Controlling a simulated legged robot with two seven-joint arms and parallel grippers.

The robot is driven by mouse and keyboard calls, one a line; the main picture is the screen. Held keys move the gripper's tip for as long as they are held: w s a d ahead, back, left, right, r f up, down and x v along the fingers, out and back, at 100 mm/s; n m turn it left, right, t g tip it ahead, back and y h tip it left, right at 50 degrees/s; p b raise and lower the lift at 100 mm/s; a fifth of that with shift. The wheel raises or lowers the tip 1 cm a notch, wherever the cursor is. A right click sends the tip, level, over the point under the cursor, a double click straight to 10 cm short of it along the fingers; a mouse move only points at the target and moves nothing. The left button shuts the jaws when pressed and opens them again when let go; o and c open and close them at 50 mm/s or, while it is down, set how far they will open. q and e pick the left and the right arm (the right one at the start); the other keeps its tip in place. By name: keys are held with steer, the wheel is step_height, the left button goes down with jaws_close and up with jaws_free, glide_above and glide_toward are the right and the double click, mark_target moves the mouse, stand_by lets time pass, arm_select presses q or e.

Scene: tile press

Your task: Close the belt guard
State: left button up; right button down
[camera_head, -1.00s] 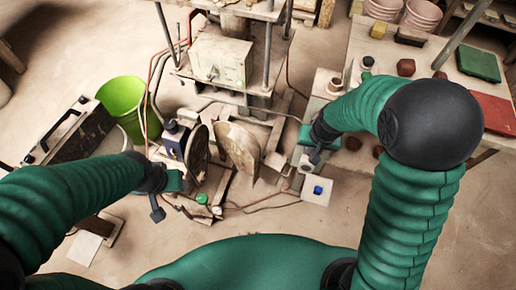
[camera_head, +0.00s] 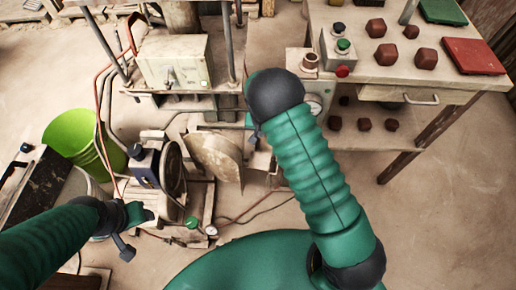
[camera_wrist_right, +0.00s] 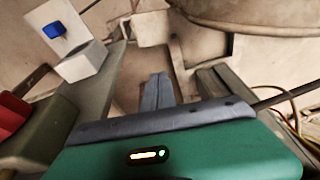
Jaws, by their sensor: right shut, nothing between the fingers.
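The belt guard (camera_head: 218,155) is a worn beige rounded cover in the head view. It stands swung out to the right of the dark belt wheel (camera_head: 173,168), with a gap between them. My right gripper (camera_head: 256,137) is mostly hidden behind my own arm, just right of the guard. In the right wrist view its grey fingers (camera_wrist_right: 157,92) are together with nothing between them. A rounded beige rim, probably the guard (camera_wrist_right: 255,14), crosses the top right there, apart from the fingers. My left gripper (camera_head: 122,247) is low at the left; its finger opening is unclear.
The press with its pale box (camera_head: 175,62) stands behind the guard. A workbench (camera_head: 380,62) with dark red blocks is at the right. A green bucket (camera_head: 84,140) is at the left. Hoses lie on the floor. A blue button (camera_wrist_right: 54,30) shows in the wrist view.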

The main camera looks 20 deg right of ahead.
steer(key=w+f+b, duration=0.1)
steer(key=f+b, duration=0.1)
steer(key=f, duration=0.7)
steer(key=w+d+f+m+h+b, duration=0.1)
steer(key=w+f+b, duration=0.1)
steer(key=f, duration=0.7)
steer(key=shift+w+f+b, duration=0.3)
steer(key=shift+f+b, duration=0.05)
steer(key=shift+b, duration=0.15)
steer(key=shift+s+r, duration=0.1)
